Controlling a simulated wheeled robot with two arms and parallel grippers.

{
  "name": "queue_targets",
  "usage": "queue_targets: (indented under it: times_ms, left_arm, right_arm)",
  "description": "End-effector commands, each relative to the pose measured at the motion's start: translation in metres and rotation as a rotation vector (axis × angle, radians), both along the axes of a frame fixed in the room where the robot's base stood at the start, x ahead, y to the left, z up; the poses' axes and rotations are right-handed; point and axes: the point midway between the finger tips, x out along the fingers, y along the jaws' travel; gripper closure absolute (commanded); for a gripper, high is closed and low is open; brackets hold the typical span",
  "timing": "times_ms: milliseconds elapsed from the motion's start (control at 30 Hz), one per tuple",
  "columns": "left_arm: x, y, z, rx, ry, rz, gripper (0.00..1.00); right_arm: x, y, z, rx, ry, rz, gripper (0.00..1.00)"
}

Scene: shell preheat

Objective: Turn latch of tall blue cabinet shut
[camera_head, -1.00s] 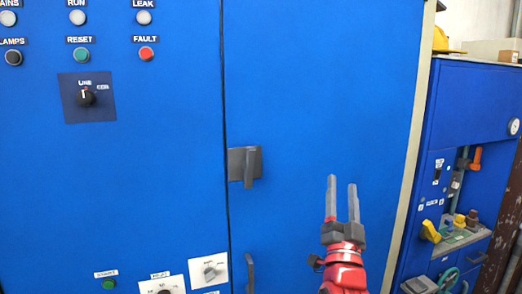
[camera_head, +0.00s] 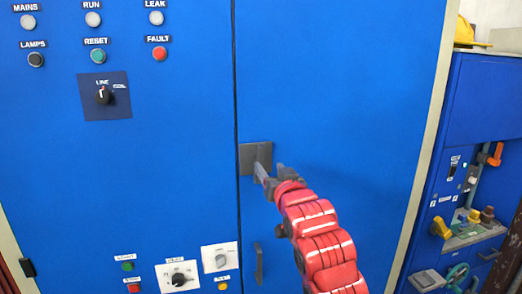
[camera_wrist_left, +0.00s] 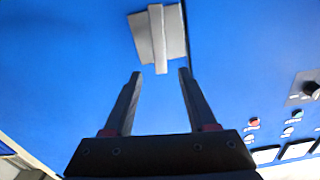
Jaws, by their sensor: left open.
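The tall blue cabinet (camera_head: 340,90) fills most of the head view. Its latch is a grey plate (camera_head: 250,152) with a bar handle, beside the dark vertical door seam. In the wrist view the handle (camera_wrist_left: 157,40) is a light grey bar lying across its plate (camera_wrist_left: 175,30), pointing toward the gap between my fingers. My left gripper (camera_head: 268,172) is in front of the latch and hides part of the handle in the head view. In the wrist view its two fingers (camera_wrist_left: 159,75) are apart with nothing between them, and the handle's end is just ahead of the tips. My right gripper is not in view.
A dark pull handle (camera_head: 258,263) sits below the latch. Lamps, buttons and a rotary switch (camera_head: 104,95) are on the left panel, with more knobs (camera_head: 178,277) lower down. A shorter blue cabinet (camera_head: 490,100) with a cluttered shelf stands at the right.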

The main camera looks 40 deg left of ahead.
Motion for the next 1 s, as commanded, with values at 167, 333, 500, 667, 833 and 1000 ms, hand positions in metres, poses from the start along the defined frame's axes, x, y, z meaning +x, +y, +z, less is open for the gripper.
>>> queue_targets:
  times_ms: [167, 333, 500, 667, 833, 1000]
  left_arm:
    - [0.024, 0.031, 0.003, 0.001, 0.004, 0.004, 0.43]
    - [0.044, 0.054, 0.003, 0.003, 0.001, 0.003, 0.43]
    - [0.058, 0.068, 0.002, 0.003, 0.0, 0.001, 0.43]
    - [0.063, 0.073, 0.001, 0.004, -0.001, -0.001, 0.43]
    - [0.063, 0.073, 0.0, 0.004, -0.002, -0.001, 0.43]
    - [0.063, 0.073, 0.0, 0.003, -0.003, -0.001, 0.6]
  right_arm:
    - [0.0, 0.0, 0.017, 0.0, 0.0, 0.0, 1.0]
    - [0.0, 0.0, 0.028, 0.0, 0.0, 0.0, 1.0]
    - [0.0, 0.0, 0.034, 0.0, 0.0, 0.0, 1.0]
    - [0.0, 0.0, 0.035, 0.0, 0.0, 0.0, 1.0]
    - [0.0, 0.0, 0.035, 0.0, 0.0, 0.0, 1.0]
    - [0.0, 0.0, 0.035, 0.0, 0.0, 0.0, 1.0]
